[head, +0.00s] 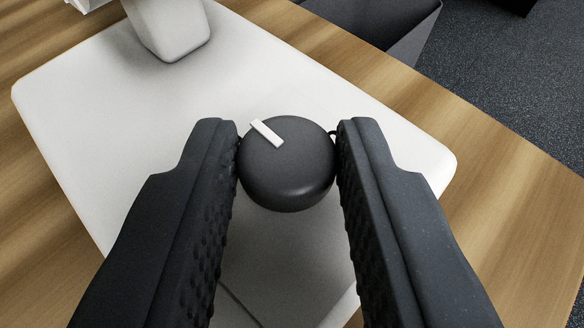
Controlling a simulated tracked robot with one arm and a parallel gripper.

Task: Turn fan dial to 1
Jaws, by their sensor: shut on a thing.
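The fan dial (290,178) is a dark grey round knob with a white pointer mark (266,133) on its top. The mark points toward the upper left in the head view. The dial sits on the white fan base (110,110), a flat plate with rounded corners. My gripper (288,140) is shut on the dial, one black textured finger on its left side and one on its right. No numbers show around the dial. The lower part of the base is partly hidden by my fingers.
The fan's white stand (168,28) rises from the base at the upper left. The base lies on a wooden surface (500,180). A grey open bin (405,40) stands past the far edge, beside dark carpet (510,80). The wood right of the base is clear.

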